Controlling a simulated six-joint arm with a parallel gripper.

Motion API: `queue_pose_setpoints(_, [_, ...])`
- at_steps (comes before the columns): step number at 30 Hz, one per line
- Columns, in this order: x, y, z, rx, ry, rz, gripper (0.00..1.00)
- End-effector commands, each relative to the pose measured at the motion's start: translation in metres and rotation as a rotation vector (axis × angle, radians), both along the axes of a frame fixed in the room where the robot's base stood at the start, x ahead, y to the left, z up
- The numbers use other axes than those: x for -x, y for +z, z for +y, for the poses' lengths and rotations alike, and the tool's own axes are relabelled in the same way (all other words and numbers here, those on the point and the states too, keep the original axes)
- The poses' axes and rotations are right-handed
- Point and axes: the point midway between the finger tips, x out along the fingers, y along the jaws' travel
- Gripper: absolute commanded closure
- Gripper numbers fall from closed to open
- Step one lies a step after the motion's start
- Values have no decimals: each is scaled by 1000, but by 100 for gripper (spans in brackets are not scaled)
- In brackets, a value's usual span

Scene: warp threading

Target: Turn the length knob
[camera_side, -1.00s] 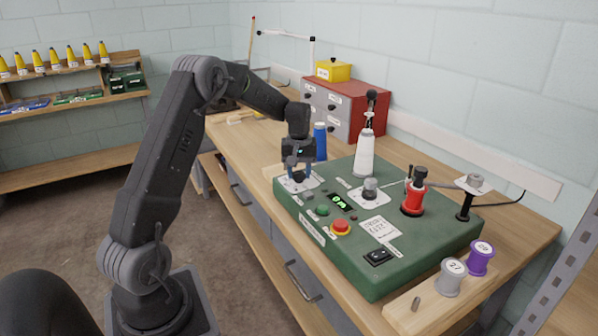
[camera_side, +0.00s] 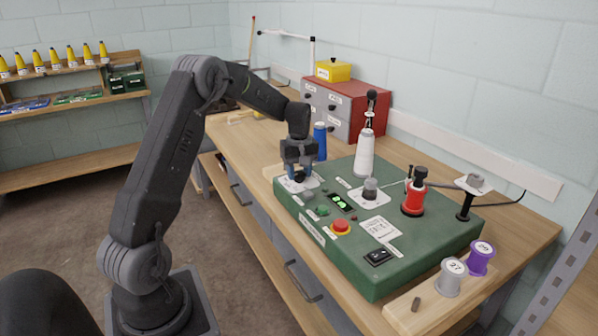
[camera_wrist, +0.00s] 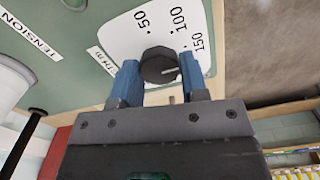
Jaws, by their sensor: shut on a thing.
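The length knob (camera_wrist: 159,65) is a black knob with a pale pointer line, on a white dial plate marked 50, 100 and 150 (camera_wrist: 150,35). In the wrist view the pointer line lies toward the right, on the side of the 150 mark. My gripper (camera_wrist: 158,78) has its two blue fingers shut on the knob, one on each side. In the side view my gripper (camera_side: 300,175) points down over the left corner of the green machine (camera_side: 370,262), and the fingers partly cover the knob. The machine's small display (camera_side: 341,202) is lit green; its digits are too small to read.
A green button (camera_side: 322,210) and a red button (camera_side: 341,226) sit near the knob. A second knob (camera_side: 370,187), a white thread cone (camera_side: 364,155) and a red spool (camera_side: 413,195) stand on the machine. A blue spool (camera_side: 320,140) stands behind my gripper.

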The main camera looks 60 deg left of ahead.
Motion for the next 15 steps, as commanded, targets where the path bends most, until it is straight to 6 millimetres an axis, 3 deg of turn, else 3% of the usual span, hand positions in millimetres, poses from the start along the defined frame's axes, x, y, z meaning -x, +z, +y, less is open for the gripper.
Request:
queue_pose_setpoints(2, [-1,1,0,-2,0,-2,83])
queue_pose_setpoints(3, [-1,1,0,-2,-1,-2,57])
queue_pose_setpoints(10, [0,1,0,-1,-1,-1,35])
queue_pose_setpoints(15, [0,0,0,-1,-1,-1,34])
